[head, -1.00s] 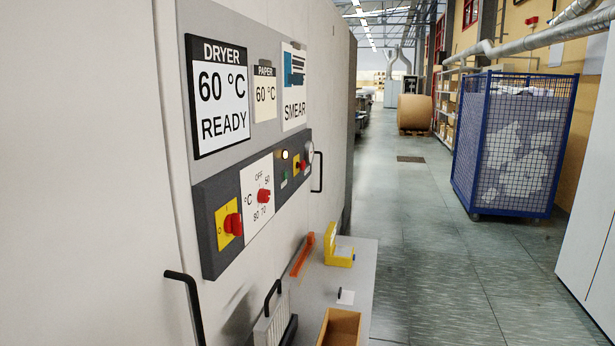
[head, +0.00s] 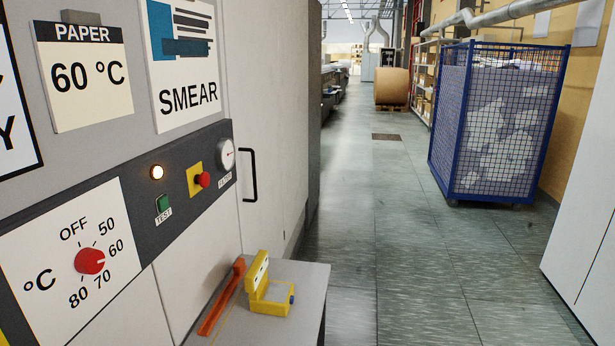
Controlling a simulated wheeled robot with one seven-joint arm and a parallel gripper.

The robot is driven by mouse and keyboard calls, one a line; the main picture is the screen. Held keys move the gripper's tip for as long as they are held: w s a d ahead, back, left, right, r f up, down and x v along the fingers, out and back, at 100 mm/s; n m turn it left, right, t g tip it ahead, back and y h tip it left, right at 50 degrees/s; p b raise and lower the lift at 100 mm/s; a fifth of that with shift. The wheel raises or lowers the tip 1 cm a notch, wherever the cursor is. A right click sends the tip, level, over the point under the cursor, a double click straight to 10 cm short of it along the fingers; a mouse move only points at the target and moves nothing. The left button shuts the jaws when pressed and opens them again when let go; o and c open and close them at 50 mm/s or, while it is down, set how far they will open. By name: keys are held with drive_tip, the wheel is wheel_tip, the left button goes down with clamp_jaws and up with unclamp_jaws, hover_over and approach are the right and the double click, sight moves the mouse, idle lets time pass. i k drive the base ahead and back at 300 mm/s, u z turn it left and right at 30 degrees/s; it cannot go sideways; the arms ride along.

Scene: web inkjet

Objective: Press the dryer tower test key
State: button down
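The dryer tower's dark control strip (head: 190,225) runs along the cabinet face at the left of the head view. The green test key (head: 162,203) sits on it, with the label TEST just below. A lit round lamp (head: 157,172) is above the key. To its right are a red button on a yellow plate (head: 202,180) and a round gauge (head: 226,154). To its left is the red temperature knob (head: 90,261) on a white dial plate. My gripper is not in view.
A grey shelf (head: 310,285) with a yellow device (head: 268,295) and an orange bar (head: 222,297) juts out below the panel. A black door handle (head: 250,175) sticks out. A blue mesh cage (head: 497,125) stands right. The aisle floor (head: 400,240) between is clear.

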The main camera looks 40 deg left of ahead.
sight(163, 202)
drive_tip(key=u, duration=0.25)
drive_tip(key=i, duration=1.1)
drive_tip(key=u, duration=1.4)
drive_tip(key=i, duration=0.55)
drive_tip(key=u, duration=0.55)
